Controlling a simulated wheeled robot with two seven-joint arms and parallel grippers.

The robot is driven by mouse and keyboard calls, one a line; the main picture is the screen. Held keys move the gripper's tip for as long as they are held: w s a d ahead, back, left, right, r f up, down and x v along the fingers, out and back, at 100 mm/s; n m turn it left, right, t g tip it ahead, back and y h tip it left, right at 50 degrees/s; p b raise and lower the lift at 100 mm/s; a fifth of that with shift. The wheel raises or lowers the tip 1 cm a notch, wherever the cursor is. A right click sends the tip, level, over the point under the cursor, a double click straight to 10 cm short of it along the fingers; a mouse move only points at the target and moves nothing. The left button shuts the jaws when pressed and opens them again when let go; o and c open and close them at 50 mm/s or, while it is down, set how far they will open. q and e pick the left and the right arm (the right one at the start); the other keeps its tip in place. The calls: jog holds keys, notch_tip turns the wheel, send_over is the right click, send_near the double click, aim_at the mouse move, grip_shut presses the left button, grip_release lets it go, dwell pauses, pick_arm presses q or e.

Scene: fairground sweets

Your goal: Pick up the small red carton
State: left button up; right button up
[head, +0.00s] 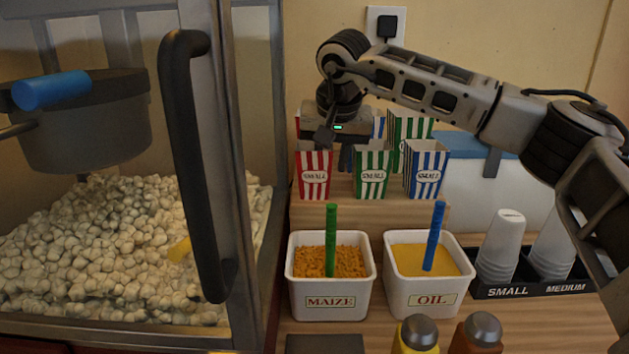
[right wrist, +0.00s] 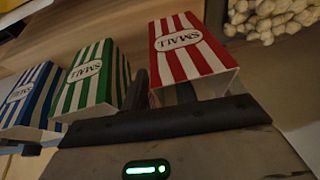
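The small red carton (head: 313,174) is striped red and white and stands upright at the left end of the front row on a wooden step. It also shows in the right wrist view (right wrist: 190,48). My right gripper (head: 335,150) is over its top, pointing down. In the right wrist view its fingers (right wrist: 162,86) are apart: one is in the gap between the red and green cartons, the other appears inside the red carton's open top. The carton's near wall lies between them, with no clear grip on it. My left gripper is not in view.
Small green (head: 372,173) and blue (head: 427,172) cartons stand to the right, with taller cartons (head: 410,128) behind. Maize (head: 330,301) and oil (head: 430,297) tubs with upright handles stand in front. The popcorn machine's door handle (head: 196,160) is at left; cups (head: 499,245) stand right.

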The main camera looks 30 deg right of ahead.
grip_shut()
jog(key=shift+r, duration=0.15)
